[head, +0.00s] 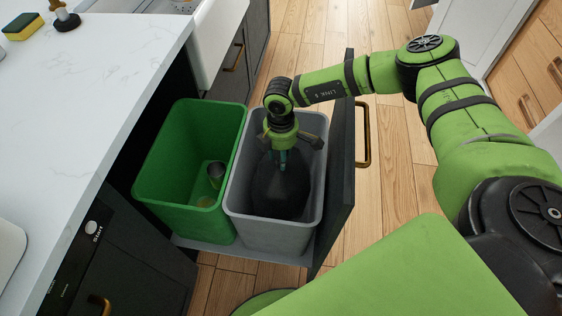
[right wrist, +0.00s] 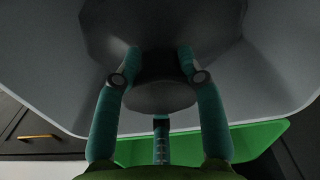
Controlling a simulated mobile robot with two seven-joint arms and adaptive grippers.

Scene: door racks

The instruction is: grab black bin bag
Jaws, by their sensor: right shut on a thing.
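The black bin bag (head: 280,188) sits inside the grey bin (head: 273,232) in the pulled-out drawer. My right gripper (head: 282,163) reaches down into the grey bin from above and is shut on the upper part of the bag. In the right wrist view, the teal fingers of my right gripper (right wrist: 160,70) stand on both sides of the dark bag (right wrist: 163,97), with the grey bin's walls (right wrist: 262,70) around it. The fingertips are partly lost in the dark. My left gripper is not in view.
A green bin (head: 190,128) with a can (head: 215,172) inside stands left of the grey bin. The drawer front (head: 337,190) with a brass handle (head: 363,135) rises close on the right. The white counter (head: 95,75) lies left. Wooden floor is clear beyond.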

